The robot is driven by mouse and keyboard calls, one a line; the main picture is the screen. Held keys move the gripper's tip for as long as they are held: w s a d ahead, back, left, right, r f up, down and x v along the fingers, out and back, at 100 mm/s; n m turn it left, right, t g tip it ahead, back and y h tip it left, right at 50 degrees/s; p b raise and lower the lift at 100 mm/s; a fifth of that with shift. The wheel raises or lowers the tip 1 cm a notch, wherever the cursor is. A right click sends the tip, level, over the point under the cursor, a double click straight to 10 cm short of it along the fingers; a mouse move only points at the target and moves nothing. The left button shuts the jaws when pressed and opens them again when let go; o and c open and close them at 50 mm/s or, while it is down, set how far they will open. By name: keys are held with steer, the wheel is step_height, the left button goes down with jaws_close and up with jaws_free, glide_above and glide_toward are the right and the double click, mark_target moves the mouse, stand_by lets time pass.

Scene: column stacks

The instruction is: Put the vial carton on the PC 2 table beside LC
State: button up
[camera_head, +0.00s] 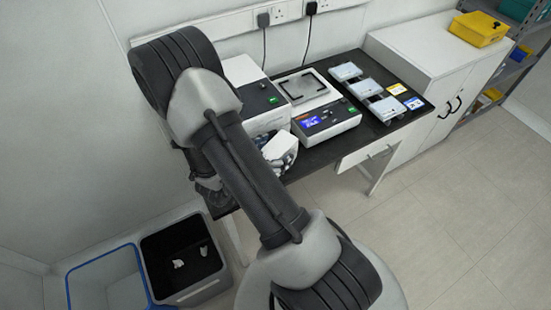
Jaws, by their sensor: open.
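I cannot make out a vial carton in this view. A black-topped table (325,160) stands against the wall, but I cannot read any sign that marks it as PC 2 or LC. My arm crosses the middle of the view and covers the table's left part. A white and dark part near the table's front edge looks like my wrist. My gripper's fingers do not show; they seem hidden behind the arm or the wrist.
A white instrument (252,88) and a scale-like device (325,118) with a blue display stand on the table. Several grey-blue trays (363,90) lie to their right. A white cabinet (420,50) and a yellow bin (478,28) are further right. A black bin (185,258) and blue-rimmed bin (105,280) stand at lower left. The right floor is clear.

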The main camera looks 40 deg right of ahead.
steer(key=shift+c, duration=0.2)
steer(key=c, duration=1.4)
